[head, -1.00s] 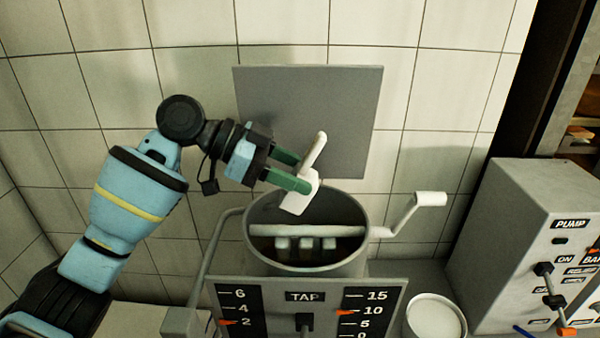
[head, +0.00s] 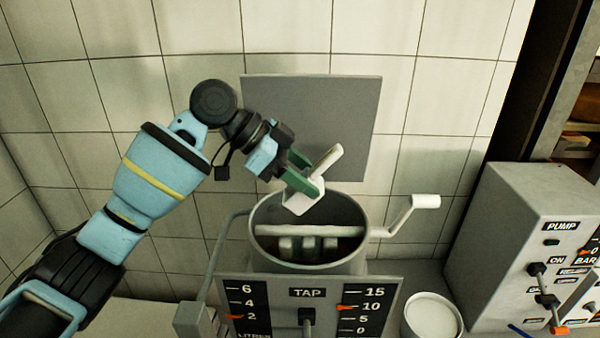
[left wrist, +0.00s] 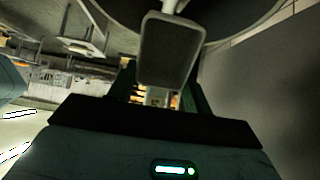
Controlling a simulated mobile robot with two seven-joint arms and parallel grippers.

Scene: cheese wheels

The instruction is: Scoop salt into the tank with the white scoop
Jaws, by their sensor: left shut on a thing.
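The white scoop (head: 304,200) is held by my left gripper (head: 303,172) over the tank's open top, its bowl tilted downward. In the left wrist view the scoop (left wrist: 170,50) shows between the green fingers, over the dark tank opening. The tank (head: 360,254) is a grey round vessel with a white stirring bar and paddles inside. I cannot make out any salt in the scoop. A round tub with white contents (head: 432,314), perhaps the salt, stands to the right of the tank. My right gripper is not in view.
A grey square plate (head: 330,120) stands against the tiled wall behind the tank. A white crank handle (head: 412,208) sticks out from the tank's right. The tap panel (head: 270,300) is in front, and the pump box (head: 500,240) stands at the right.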

